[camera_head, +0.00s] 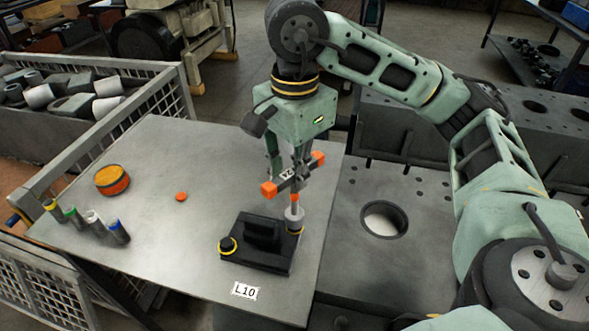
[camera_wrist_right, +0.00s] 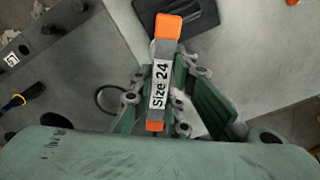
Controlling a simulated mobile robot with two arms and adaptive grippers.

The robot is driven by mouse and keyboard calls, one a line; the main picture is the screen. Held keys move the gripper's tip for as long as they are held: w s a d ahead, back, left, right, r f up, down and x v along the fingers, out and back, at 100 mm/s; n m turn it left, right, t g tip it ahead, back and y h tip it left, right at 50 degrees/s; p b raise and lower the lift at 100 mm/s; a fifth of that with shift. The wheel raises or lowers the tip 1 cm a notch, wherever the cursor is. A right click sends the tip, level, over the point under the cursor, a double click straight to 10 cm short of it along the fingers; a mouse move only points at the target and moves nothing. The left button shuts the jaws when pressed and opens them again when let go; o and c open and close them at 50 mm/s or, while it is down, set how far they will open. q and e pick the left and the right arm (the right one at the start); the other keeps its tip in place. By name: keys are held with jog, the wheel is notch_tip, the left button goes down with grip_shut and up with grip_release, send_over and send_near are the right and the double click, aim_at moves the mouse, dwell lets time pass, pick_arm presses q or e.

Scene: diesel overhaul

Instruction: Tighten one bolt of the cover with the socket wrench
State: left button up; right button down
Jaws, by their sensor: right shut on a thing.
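The black cover (camera_head: 262,243) with a raised block handle lies on the grey metal table. A yellow-ringed bolt (camera_head: 228,245) stands at its left end. My right gripper (camera_head: 287,178) is shut on the crossbar of the socket wrench (camera_head: 294,200), which has orange ends and a "Size 24" label in the right wrist view (camera_wrist_right: 160,85). The wrench points down, and its grey socket stands over the yellow ring at the cover's right end, hiding any bolt there. I cannot tell whether the socket is fully seated. The cover's dark corner shows in the wrist view (camera_wrist_right: 178,14). My left gripper is out of view.
Several colour-banded cylinders (camera_head: 92,222), an orange and dark round container (camera_head: 112,180) and a small orange disc (camera_head: 181,196) are on the table's left part. An "L10" label (camera_head: 245,290) lies in front of the cover. A dark block with a round hole (camera_head: 384,220) adjoins at right.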

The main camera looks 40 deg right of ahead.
jog(key=n, duration=1.3)
dwell(0.4)
jog(key=shift+f+b, duration=0.15)
jog(key=shift+b, duration=0.25)
